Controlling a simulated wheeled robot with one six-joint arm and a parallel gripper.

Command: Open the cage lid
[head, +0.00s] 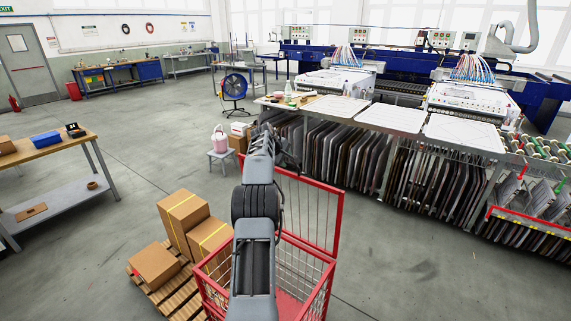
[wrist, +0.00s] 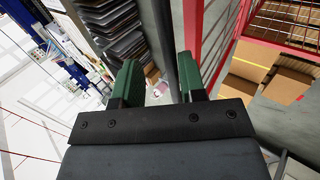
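The red wire-mesh cage (head: 323,285) stands in front of me in the head view, partly hidden by my arm. A red-framed mesh panel (head: 318,213) stands upright at its far side and rises above the rim. I take it for the lid, but cannot tell for sure. The cage's top looks uncovered. My gripper (wrist: 157,65) is open and empty, with two green fingers. In the wrist view a red frame bar (wrist: 193,35) runs just right of the right finger, outside the gap; contact cannot be told. In the head view the fingers are hard to make out.
Cardboard boxes (head: 184,220) sit on a wooden pallet (head: 170,295) left of the cage. A long rack of dark panels (head: 345,150) stands beyond it. A small stool (head: 221,155) holds a pink container (head: 220,138). A workbench (head: 50,147) is at far left. Floor to the right is clear.

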